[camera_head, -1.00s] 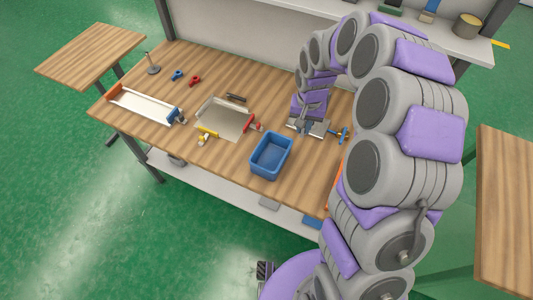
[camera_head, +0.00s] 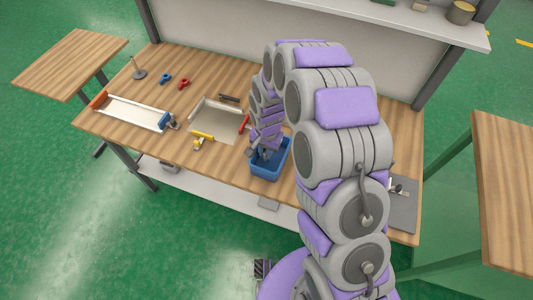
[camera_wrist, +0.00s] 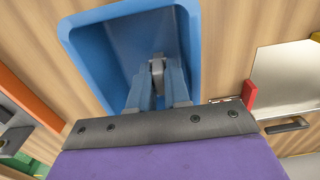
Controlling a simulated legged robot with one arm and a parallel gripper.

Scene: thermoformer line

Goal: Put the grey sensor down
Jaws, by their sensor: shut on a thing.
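My gripper (camera_wrist: 158,85) points down into the blue bin (camera_wrist: 82,50) in the wrist view. Its fingers are shut on the grey sensor (camera_wrist: 157,66), a small grey piece that shows between the fingertips. The sensor is inside the bin's outline; I cannot tell whether it touches the floor of the bin. In the head view my gripper (camera_head: 264,152) is over the blue bin (camera_head: 268,176), and my arm hides the sensor and part of the bin.
Left of the bin stands a metal plate fixture (camera_head: 213,122) with a yellow clamp (camera_head: 202,137) and a red handle (camera_head: 244,123). A white tray (camera_head: 132,112) is farther left. A grey plate (camera_head: 402,211) lies at the bench's right end. A shelf (camera_head: 420,22) runs along the back.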

